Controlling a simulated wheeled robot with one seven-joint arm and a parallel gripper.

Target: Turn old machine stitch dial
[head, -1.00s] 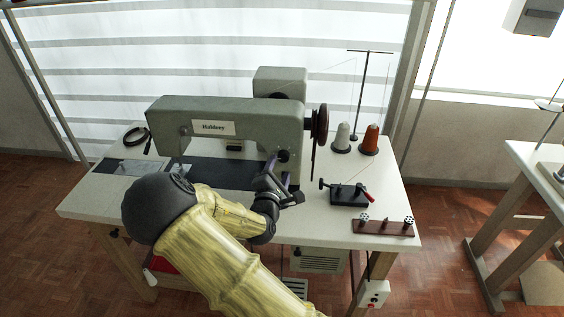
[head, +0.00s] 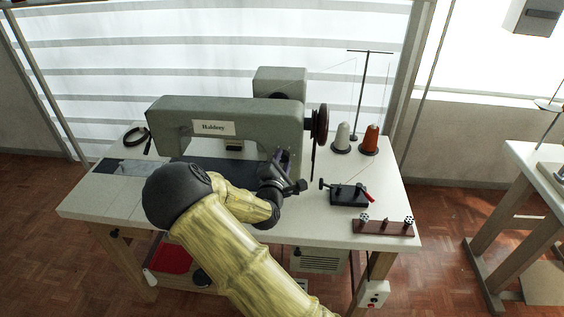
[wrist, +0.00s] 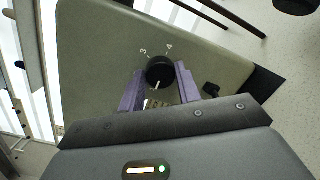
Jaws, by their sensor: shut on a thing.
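The old sewing machine (head: 225,112) is grey-green and stands on the white table. Its stitch dial (wrist: 159,73) is a round black knob with a white pointer line, in the middle of the wrist view. The line points down and slightly left in that picture. The numbers 3 and 4 show beyond the dial, and other markings are partly hidden below it. My gripper (wrist: 158,88) has purple fingers on both sides of the dial and is shut on it. In the head view my gripper (head: 283,163) is at the machine's right pillar, and the dial is hidden there.
White and orange thread cones (head: 369,139) stand at the table's right, by a thread stand. A black device with a red lever (head: 349,194) and a brown rack (head: 383,228) lie near the front right. The handwheel (head: 320,124) juts from the machine's right end.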

